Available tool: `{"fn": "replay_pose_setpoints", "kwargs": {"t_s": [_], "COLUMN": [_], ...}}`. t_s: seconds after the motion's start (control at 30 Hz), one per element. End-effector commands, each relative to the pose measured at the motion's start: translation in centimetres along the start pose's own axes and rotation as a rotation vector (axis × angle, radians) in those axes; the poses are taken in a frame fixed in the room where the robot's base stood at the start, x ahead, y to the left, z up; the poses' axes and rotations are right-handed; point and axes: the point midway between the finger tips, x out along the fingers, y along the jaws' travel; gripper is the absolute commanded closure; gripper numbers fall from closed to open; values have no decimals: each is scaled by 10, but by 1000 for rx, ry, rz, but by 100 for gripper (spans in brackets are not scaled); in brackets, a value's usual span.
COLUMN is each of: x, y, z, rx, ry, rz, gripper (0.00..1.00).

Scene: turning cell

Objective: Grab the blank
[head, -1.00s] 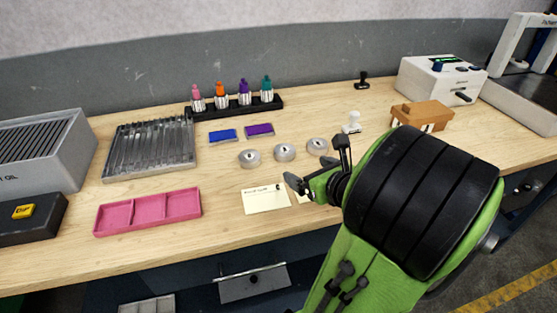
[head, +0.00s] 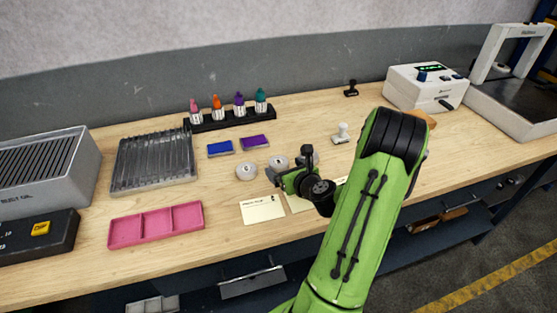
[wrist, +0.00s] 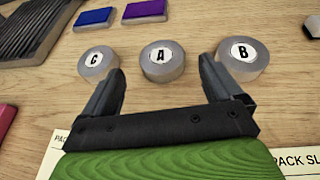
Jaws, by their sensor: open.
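Three round grey metal blanks with white lettered tops lie in a row on the wooden bench. In the wrist view they are blank C (wrist: 97,60), blank A (wrist: 162,60) and blank B (wrist: 243,58). The task does not say which one is meant. In the head view the left blank (head: 245,172) is clear, while my gripper partly covers the other two. My gripper (head: 290,163) is open and empty. In the wrist view its fingers (wrist: 163,73) point toward blank A, with its tips either side of that blank's near edge. Contact cannot be told.
Paper slips (head: 262,209) lie in front of the blanks. Blue (head: 220,148) and purple (head: 254,142) pads lie behind. A white stamp (head: 341,134) stands right, and a bottle rack (head: 233,118) at the back.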

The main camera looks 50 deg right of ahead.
Motion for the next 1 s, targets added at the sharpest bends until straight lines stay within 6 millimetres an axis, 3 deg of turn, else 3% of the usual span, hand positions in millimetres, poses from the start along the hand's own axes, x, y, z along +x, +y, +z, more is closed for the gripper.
{"fn": "replay_pose_setpoints", "kwargs": {"t_s": [0.2, 0.43, 0.87, 1.0], "x": [36, 39, 38, 38], "y": [-1, -2, -2, -2], "z": [4, 4, 4, 4], "rx": [-1, -1, -1, -1], "ry": [-1, 0, -1, -2], "rz": [3, 1, 1, 1], "gripper": [7, 7, 73, 73]}}
